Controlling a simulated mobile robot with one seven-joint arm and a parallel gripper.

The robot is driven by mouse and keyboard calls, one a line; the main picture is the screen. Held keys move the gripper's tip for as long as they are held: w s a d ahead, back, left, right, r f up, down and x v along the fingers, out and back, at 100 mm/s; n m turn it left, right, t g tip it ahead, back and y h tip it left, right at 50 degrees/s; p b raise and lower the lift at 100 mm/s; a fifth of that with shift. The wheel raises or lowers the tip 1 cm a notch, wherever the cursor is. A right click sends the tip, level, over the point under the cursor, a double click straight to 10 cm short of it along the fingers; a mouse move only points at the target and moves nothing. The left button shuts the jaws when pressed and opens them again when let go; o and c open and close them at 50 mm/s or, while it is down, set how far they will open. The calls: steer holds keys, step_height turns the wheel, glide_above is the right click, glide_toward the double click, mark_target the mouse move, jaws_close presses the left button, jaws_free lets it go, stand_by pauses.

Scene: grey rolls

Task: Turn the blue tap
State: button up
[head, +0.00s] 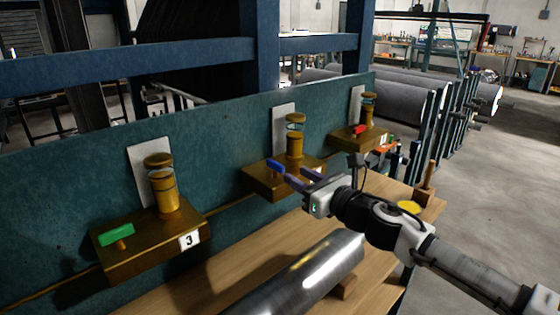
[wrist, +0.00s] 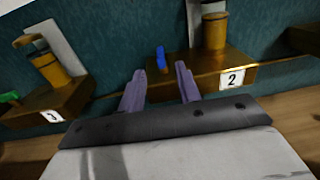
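The blue tap (head: 276,167) is a small blue handle on the middle brass block (head: 262,184), beside a brass cylinder with a glass band (head: 295,140). In the wrist view the blue tap (wrist: 161,58) stands left of the cylinder, and the block carries a "2" label (wrist: 232,78). My gripper (head: 288,173) is open and reaches toward the tap from the right. In the wrist view my gripper's purple fingers (wrist: 159,72) point at the tap, which shows between their tips with a gap on each side. How far the tips are from it in depth I cannot tell.
A green tap (head: 116,234) on block 3 is at left, and a red tap (head: 361,130) on another block is at right. A metal roll (head: 300,275) lies on the wooden bench (head: 215,258) below my arm. A teal panel (head: 60,185) stands behind the blocks.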

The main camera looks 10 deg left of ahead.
mark_target(283, 167)
steer(key=p+x, duration=0.1)
steer(key=x, duration=0.6)
steer(key=shift+w+a+p, duration=0.2)
steer(key=shift+p, duration=0.2)
steer(key=shift+c, duration=0.2)
jaws_close()
